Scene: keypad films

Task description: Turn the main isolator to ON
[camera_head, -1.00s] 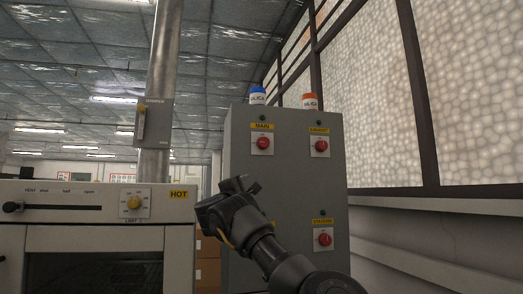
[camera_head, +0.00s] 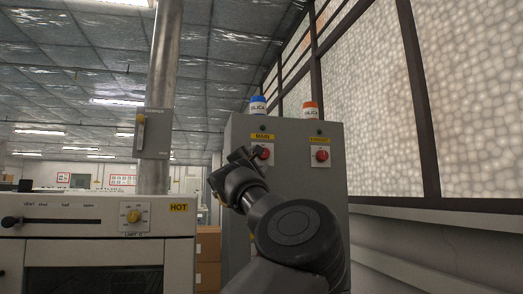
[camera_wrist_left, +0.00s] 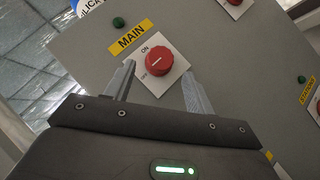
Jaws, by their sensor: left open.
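The main isolator is a red round knob (camera_wrist_left: 161,60) on a white plate under the yellow MAIN label (camera_wrist_left: 131,37) on a grey cabinet. Its white mark points to the lower left, away from ON at the top. In the head view the knob (camera_head: 267,152) is partly hidden by my gripper. My left gripper (camera_head: 243,158) is raised in front of the cabinet. In the left wrist view its open fingers (camera_wrist_left: 158,82) lie to the left and right of the knob, with nothing between them; whether they touch it I cannot tell. My right gripper is not in view.
A second red knob (camera_head: 322,156) under its own yellow label is to the right on the cabinet (camera_head: 290,185). A blue-capped and an orange-capped jar stand on top.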

